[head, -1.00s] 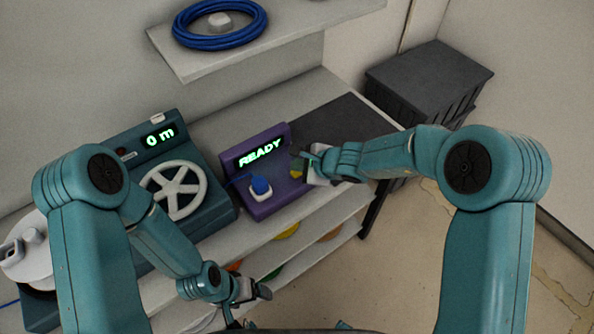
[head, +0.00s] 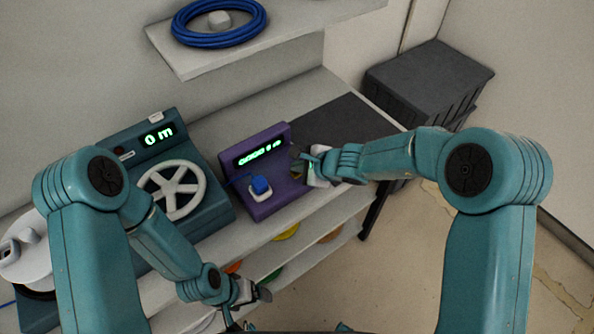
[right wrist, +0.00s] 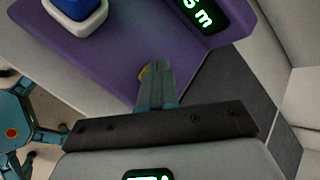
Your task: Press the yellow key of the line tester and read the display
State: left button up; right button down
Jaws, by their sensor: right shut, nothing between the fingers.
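The purple line tester (head: 265,205) stands on the bench, and its body also shows in the right wrist view (right wrist: 115,55). Its display (head: 259,153) is lit with green characters, too small to read in the head view. In the right wrist view the display (right wrist: 198,14) is cut off and ends in "5 m". My right gripper (head: 303,160) is shut and empty, its tips at the yellow key (right wrist: 144,72). The fingers mostly hide the key; it seems they touch it. My left gripper (head: 252,292) hangs low in front of the bench, its jaws unclear.
A blue plug (head: 260,185) sits in a white socket on the tester. Left of it is a teal machine (head: 215,218) with a white handwheel (head: 175,190) and display "0 m". A shelf (head: 270,55) bears a blue cable coil (head: 218,38). Dark crates (head: 428,80) stand right.

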aim_at(299, 175)
dwell(0.4)
jog(key=shift+r+p, duration=0.65)
jog(key=shift+r, duration=0.2)
notch_tip(299, 175, up, 5)
jog(key=p, duration=0.4)
dwell(0.6)
